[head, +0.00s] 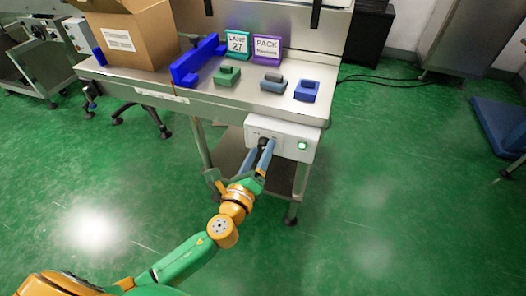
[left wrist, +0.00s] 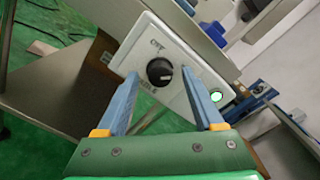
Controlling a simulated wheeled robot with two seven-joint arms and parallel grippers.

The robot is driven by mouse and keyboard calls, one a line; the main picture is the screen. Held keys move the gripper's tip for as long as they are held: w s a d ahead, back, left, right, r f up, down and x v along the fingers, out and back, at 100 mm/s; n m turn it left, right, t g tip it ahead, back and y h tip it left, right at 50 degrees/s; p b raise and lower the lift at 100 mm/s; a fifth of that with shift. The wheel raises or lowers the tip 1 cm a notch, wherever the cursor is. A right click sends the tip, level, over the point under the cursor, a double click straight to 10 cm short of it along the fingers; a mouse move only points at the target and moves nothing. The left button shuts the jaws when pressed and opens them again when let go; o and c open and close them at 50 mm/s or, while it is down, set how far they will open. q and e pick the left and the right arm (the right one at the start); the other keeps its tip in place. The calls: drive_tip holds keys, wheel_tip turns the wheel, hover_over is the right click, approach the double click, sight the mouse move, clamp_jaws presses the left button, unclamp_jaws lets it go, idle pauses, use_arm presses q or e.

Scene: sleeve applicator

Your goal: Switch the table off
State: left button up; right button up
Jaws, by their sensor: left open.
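The table (head: 175,98) is a metal workbench. A white control box (head: 292,130) hangs under its right front, and the box also shows in the left wrist view (left wrist: 187,88). It carries a black rotary knob (left wrist: 159,71) and a green lit button (head: 302,146), which looks bright in the left wrist view (left wrist: 216,96). My left gripper (head: 265,146) is open, its blue fingers pointing at the box on either side of the knob. In the left wrist view (left wrist: 168,92) the knob lies between the fingertips; contact cannot be told. My right gripper is not in view.
On the table stand a cardboard box (head: 128,35), a blue holder (head: 198,60), two signs and several small blocks.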

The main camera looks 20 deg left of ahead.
use_arm(q)
drive_tip(key=shift+w, duration=0.2)
clamp_jaws()
